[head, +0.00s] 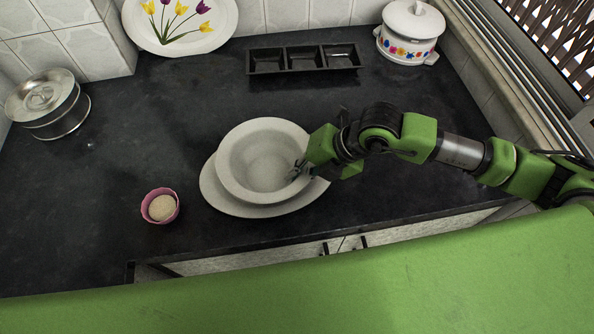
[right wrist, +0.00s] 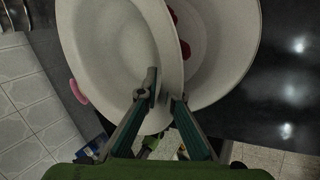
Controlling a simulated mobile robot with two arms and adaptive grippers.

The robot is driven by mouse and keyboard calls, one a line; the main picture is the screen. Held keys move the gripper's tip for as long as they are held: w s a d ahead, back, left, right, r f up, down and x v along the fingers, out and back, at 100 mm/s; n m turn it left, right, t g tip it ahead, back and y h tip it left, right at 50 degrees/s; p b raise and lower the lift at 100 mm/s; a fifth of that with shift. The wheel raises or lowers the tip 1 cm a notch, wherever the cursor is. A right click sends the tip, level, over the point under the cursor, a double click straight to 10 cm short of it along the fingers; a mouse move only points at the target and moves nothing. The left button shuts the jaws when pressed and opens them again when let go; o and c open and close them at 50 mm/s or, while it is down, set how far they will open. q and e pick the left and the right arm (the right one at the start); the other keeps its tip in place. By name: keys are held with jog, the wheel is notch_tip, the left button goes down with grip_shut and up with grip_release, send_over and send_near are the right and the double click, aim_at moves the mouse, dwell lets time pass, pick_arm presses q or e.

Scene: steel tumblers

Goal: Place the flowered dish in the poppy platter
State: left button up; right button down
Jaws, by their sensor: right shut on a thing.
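The white, deep round dish (head: 252,160) is over the pale oval platter (head: 212,192) near the counter's front edge. No flowers show on the dish. In the right wrist view, the dish (right wrist: 108,50) covers part of the platter (right wrist: 228,50), which shows red poppy marks. My right gripper (head: 298,172) is shut on the dish's right rim. The rim lies between its fingers in the right wrist view (right wrist: 165,92). I cannot tell whether the dish touches the platter or hangs just above it. My left gripper is not in view.
A pink cup (head: 161,206) with pale contents stands left of the platter. A steel pot (head: 52,105), a tulip plate (head: 180,38), a black three-part tray (head: 304,60) and a white flowered pot (head: 409,35) stand farther back. The dark counter (head: 150,130) between is clear.

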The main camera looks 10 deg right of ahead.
jog(key=c, duration=2.2)
grip_release()
jog(key=shift+f, duration=0.1)
jog(key=b+v, duration=0.2)
jog(key=v, duration=1)
jog(key=shift+d, duration=0.1)
